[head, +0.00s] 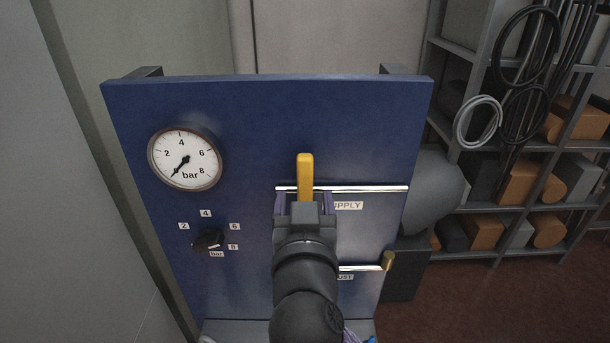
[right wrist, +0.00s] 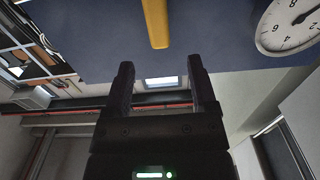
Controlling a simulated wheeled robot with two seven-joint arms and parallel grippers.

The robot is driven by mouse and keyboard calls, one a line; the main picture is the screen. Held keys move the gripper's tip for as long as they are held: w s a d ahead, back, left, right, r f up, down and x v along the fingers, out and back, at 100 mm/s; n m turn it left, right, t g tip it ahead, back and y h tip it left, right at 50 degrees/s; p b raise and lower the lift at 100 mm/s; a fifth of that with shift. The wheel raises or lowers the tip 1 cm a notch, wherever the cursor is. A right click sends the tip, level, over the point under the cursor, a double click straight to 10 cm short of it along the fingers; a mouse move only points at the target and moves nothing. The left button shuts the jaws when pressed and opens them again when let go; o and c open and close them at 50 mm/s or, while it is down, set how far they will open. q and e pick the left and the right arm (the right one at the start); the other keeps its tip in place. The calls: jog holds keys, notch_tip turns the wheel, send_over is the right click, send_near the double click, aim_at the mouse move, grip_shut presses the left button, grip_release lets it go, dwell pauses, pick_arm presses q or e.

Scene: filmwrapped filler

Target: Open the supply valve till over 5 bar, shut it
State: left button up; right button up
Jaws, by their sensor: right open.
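The supply valve's yellow lever (head: 305,172) stands upright on the blue panel, across the horizontal supply pipe (head: 375,189). The supply label (head: 348,206) is partly covered by my arm. My right gripper (head: 304,197) is in front of the lever's lower part, which it hides. In the right wrist view the gripper (right wrist: 160,78) is open and empty, with the yellow lever (right wrist: 156,22) beyond the fingertips, apparently apart from them. The round pressure gauge (head: 185,160) has its needle at the lower left, below 2, near zero. My left gripper is not in view.
A black knob (head: 207,240) with a scale of 2 to 8 bar sits below the gauge. A lower pipe (head: 360,268) ends in a brass-coloured part (head: 388,260); its label is partly hidden. A grey rounded tank (head: 432,190) and a loaded shelf (head: 470,150) stand at right.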

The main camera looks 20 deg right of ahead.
aim_at(305, 172)
jog(key=p+x, duration=0.2)
jog(key=x, duration=0.5)
jog(key=shift+w+d, duration=0.1)
jog(key=shift+w, duration=0.2)
jog(key=shift+w+d+f, duration=0.15)
jog(key=shift+w+d, duration=0.05)
jog(key=shift+w, duration=0.25)
grip_shut()
dwell(0.5)
